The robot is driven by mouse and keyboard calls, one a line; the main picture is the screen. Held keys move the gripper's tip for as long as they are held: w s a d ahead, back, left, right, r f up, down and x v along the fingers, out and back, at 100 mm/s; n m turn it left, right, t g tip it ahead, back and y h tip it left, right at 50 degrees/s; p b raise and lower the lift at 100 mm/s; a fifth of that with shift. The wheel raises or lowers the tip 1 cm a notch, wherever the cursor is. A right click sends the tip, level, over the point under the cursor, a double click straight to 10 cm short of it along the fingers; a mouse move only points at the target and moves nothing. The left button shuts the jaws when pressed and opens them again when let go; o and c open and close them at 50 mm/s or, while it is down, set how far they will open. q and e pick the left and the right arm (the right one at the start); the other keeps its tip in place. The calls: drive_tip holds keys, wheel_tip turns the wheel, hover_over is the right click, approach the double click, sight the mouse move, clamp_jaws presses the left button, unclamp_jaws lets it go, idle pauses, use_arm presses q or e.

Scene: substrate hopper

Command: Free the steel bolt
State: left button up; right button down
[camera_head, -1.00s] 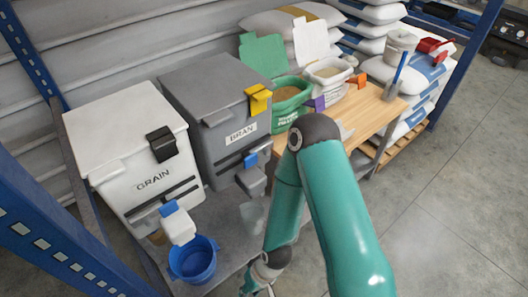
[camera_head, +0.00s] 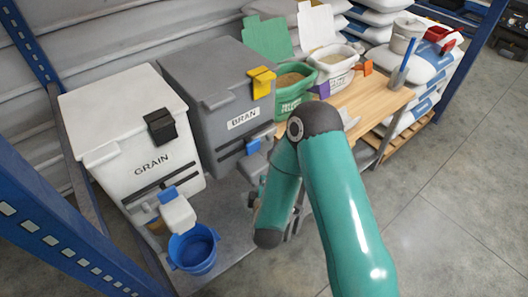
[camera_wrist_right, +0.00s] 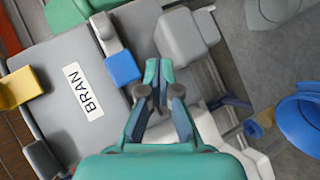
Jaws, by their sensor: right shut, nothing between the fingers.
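No steel bolt can be made out in either view. The grey hopper marked BRAN (camera_head: 210,95) stands in the middle, with a yellow latch (camera_head: 262,82) on its lid. A blue tab (camera_head: 253,146) and a grey block (camera_wrist_right: 187,38) are at its lower front; the blue tab also shows in the wrist view (camera_wrist_right: 123,68). My right gripper (camera_wrist_right: 158,70) is shut and empty, with its fingertips between the blue tab and the grey block in that picture; contact cannot be told. In the head view my arm partly hides this area. My left gripper is out of view.
The white GRAIN hopper (camera_head: 125,130) stands left, with a black latch (camera_head: 160,127) and a blue bucket (camera_head: 193,249) below its front. Right of the bran hopper, a wooden bench (camera_head: 375,105) holds open sacks and a blue-handled scoop (camera_head: 401,68). Open floor lies right.

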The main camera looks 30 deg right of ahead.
sight(266, 138)
use_arm(q)
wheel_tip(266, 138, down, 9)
drive_tip(key=b, duration=0.7)
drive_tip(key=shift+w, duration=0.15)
use_arm(e)
drive_tip(key=r+h, duration=0.1)
drive_tip(key=w+r+t+h, duration=0.1)
drive_tip(key=h, duration=0.1)
drive_tip(key=w+r+n+t+h, duration=0.1)
drive_tip(key=shift+d+r+h, duration=0.15)
drive_tip(key=shift+h, duration=0.15)
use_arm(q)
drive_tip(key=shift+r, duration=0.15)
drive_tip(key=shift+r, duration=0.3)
use_arm(e)
drive_tip(key=x, duration=1)
drive_tip(key=shift+r, duration=0.1)
